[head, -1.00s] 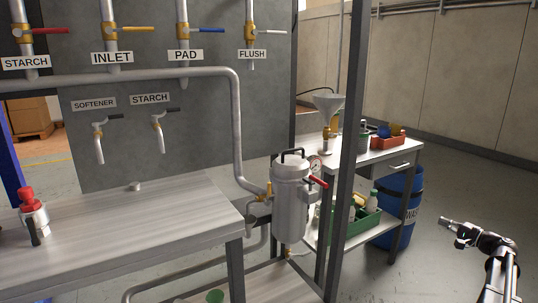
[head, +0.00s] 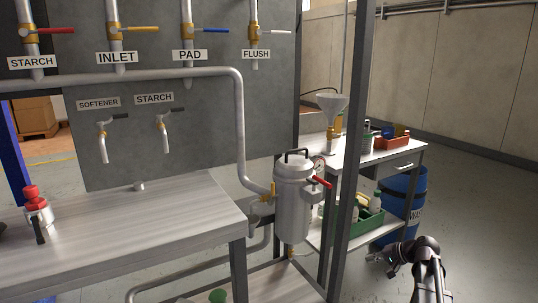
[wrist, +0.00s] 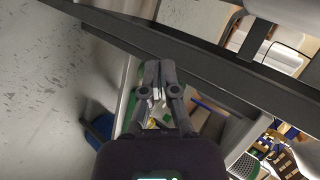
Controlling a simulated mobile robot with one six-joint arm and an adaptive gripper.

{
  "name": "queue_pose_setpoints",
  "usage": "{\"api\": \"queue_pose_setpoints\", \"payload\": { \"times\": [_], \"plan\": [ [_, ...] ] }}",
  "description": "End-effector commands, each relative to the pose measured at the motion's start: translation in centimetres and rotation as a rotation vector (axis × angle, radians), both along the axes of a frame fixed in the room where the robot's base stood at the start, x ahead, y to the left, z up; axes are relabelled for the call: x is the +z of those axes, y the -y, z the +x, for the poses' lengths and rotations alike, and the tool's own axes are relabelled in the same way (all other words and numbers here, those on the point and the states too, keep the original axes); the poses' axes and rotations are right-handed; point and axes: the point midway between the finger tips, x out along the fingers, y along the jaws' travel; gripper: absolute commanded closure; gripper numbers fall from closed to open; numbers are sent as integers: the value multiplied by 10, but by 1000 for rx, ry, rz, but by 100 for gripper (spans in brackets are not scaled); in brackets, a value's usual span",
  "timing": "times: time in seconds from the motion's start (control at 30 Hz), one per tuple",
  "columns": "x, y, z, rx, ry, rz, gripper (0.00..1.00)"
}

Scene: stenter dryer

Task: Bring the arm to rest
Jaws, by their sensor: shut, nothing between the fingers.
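My gripper (head: 374,258) is at the lower right of the head view, in front of the side bench and the blue waste drum. Its fingers are small and partly unclear there. In the wrist view my gripper (wrist: 156,98) is shut, with its fingertips together and nothing between them. My arm rises from the bottom edge of the head view and bends over to the left at its top.
A dark frame post (head: 349,190) stands left of my gripper, with a steel filter vessel (head: 292,205) beyond it. The side bench (head: 385,157) carries a funnel (head: 332,104) and red bin (head: 391,142). The blue drum (head: 405,190) stands behind. Open floor (head: 490,220) lies to the right.

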Motion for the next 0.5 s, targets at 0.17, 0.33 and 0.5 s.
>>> {"api": "queue_pose_setpoints", "payload": {
  "times": [0.17, 0.33, 0.5],
  "plan": [
    [-24, -60, -35, 114, -88, -151, 100],
    [-43, -102, -69, 214, -164, -301, 100],
    [-58, -134, -106, 307, -230, -456, 100]
  ]
}}
